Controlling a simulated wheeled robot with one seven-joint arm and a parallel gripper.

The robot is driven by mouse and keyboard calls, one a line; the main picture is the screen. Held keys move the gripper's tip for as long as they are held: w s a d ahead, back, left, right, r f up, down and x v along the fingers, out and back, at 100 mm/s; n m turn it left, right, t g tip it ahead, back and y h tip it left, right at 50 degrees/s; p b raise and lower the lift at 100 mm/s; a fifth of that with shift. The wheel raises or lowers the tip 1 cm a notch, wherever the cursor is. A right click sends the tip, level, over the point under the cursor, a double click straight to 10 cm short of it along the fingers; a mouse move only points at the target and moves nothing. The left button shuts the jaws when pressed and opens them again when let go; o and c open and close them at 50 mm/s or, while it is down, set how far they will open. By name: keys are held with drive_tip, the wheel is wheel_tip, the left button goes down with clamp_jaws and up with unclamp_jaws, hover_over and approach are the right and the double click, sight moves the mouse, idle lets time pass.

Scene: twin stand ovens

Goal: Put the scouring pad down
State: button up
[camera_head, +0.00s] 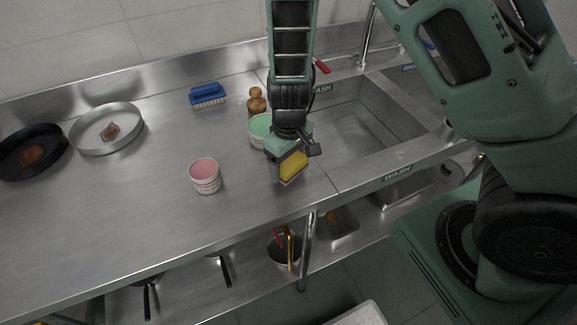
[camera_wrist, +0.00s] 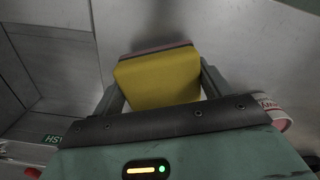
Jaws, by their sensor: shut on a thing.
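The scouring pad (camera_head: 293,167) is a yellow block with a thin pinkish layer along one side. My gripper (camera_head: 283,166) is shut on it above the steel counter (camera_head: 150,208), near the front edge and left of the sink. In the wrist view the pad (camera_wrist: 158,79) sits between the two fingers of my gripper (camera_wrist: 160,88), its yellow face toward the camera. I cannot tell whether the pad touches the counter.
A pink-topped tub (camera_head: 205,177) stands left of my gripper. A green tub (camera_head: 261,128), a wooden item (camera_head: 256,102) and a blue brush (camera_head: 207,95) are behind. Two pans (camera_head: 30,150) (camera_head: 106,128) lie far left. The sink (camera_head: 350,135) is right. Counter between tub and front edge is clear.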

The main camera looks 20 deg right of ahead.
drive_tip(key=shift+f, duration=1.05)
drive_tip(key=shift+f, duration=0.1)
drive_tip(key=o, duration=1)
